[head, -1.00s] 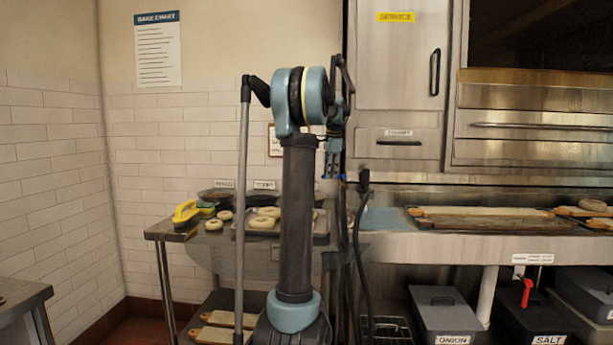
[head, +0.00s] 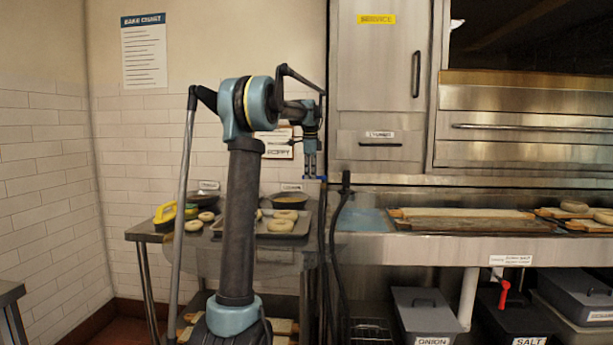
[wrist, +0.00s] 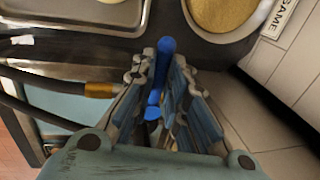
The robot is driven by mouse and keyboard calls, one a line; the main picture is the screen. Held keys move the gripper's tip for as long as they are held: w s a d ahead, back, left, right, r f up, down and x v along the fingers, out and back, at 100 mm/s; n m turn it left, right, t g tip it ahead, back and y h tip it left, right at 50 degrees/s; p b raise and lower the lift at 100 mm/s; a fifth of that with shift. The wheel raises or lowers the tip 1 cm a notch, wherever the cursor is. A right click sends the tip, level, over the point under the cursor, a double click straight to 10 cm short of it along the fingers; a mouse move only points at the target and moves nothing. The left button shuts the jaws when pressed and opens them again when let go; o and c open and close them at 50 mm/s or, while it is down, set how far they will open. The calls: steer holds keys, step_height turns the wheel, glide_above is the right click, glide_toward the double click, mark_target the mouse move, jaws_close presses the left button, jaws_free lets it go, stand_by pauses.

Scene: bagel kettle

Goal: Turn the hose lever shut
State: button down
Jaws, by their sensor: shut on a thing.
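The blue hose lever (wrist: 166,48) lies between the fingers of my gripper (wrist: 163,72) in the wrist view, its rounded end just beyond the fingertips. My gripper is shut on it. A brass-coloured fitting (wrist: 98,90) on a dark hose (wrist: 62,84) lies just left of the fingers. In the head view my gripper (head: 311,176) points down near the right end of the small table, and a bit of blue lever (head: 318,177) shows at its tips. A dark hose (head: 335,250) hangs below and right of it. The valve body is mostly hidden by my gripper.
The counter (head: 430,247) with boards is at right. A red valve handle (head: 504,291) and bins (head: 425,310) are below it. A bowl (wrist: 222,18) stands beyond the lever.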

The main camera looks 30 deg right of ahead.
steer(key=shift+w, duration=0.1)
steer(key=c, duration=1.7)
jaws_free()
steer(key=shift+a, duration=0.1)
steer(key=shift+o, duration=0.6)
step_height(320, 180, up, 12)
steer(key=s+a, duration=0.1)
steer(key=shift+s+a+f, duration=0.15)
steer(key=shift+s+a, duration=0.1)
steer(key=shift+s, duration=0.1)
